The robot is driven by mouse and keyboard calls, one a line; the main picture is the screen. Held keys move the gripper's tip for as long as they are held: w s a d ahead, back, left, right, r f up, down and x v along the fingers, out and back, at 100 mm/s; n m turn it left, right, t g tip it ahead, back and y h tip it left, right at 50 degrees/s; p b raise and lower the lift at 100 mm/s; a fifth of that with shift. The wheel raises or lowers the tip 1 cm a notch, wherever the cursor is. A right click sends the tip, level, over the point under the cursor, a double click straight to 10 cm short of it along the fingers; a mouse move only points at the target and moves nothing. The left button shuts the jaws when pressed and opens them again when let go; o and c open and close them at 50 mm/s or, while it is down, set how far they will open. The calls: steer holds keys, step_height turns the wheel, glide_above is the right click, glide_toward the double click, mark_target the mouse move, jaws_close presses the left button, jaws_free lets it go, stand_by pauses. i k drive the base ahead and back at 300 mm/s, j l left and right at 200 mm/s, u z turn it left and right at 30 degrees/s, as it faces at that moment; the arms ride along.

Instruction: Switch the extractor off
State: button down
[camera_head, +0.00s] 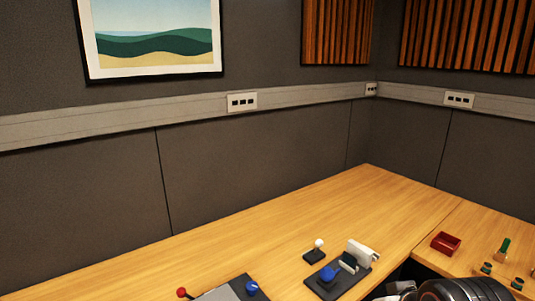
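No part is clearly marked as the extractor or its switch, so I cannot tell which control belongs to it. A small black base with a white ball-topped stick (318,245) stands on the wooden desk. To its right is a black panel (325,291) carrying a blue ball (327,273) and a white block-like part (361,253). My gripper's fingers do not show.
A dark ribbed part of my arm fills the bottom right corner. On the right desk section are a red tray (446,243), a green-handled item (504,247) and small green-topped pieces (487,267). The wooden desk (250,248) is bare behind the panels, up to the grey wall.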

mark_target(319, 242)
steer(key=i+l+u, duration=0.35)
steer(key=l, duration=0.3)
steer(key=i+l+u, duration=0.15)
steer(key=l, duration=0.25)
steer(key=i+l+u, duration=0.2)
steer(key=i+l+z, duration=0.1)
steer(key=i, duration=0.35)
